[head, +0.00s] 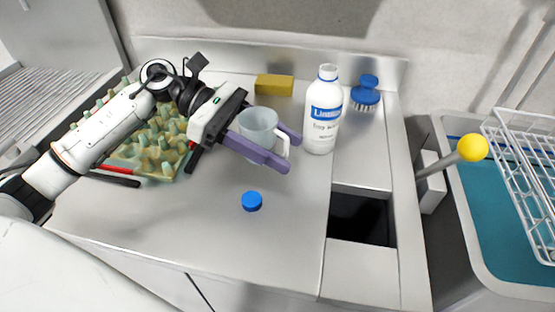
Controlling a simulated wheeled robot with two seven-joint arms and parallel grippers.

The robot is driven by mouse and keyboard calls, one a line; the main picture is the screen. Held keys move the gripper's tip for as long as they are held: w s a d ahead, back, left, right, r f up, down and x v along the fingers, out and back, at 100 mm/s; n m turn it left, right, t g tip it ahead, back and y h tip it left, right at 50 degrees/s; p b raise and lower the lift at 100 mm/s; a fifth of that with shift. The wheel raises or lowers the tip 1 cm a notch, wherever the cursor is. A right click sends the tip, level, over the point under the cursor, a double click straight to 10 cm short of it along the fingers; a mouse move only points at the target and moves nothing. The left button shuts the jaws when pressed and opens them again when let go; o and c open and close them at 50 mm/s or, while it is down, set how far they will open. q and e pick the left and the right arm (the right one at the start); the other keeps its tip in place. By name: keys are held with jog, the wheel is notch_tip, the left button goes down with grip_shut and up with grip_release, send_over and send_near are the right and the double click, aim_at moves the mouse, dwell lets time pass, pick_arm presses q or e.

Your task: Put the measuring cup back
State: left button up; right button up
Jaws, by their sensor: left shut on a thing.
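The measuring cup (257,125) is a translucent grey cup with a white handle on its right side. It stands roughly upright over the steel counter, left of the white bottle. My left gripper (284,150) reaches in from the left and is shut on the cup, with its purple fingers on either side of it. The near finger hides the lower part of the cup, so I cannot tell whether its base touches the counter. My right gripper is not in view.
A white bottle (322,115) without a cap stands right of the cup. A blue cap (252,201) lies in front. A yellow sponge (274,85) and blue brush (366,92) are behind. A pegged tray (156,165) is left; a counter opening (361,219) and sink (500,278) are right.

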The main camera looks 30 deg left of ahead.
aim_at(279, 179)
pick_arm(q)
notch_tip(279, 179, down, 6)
jog(key=shift+r, duration=0.25)
jog(key=shift+f, duration=0.2)
jog(key=o, duration=1.1)
jog(key=shift+r, duration=0.1)
jog(key=shift+r, duration=0.1)
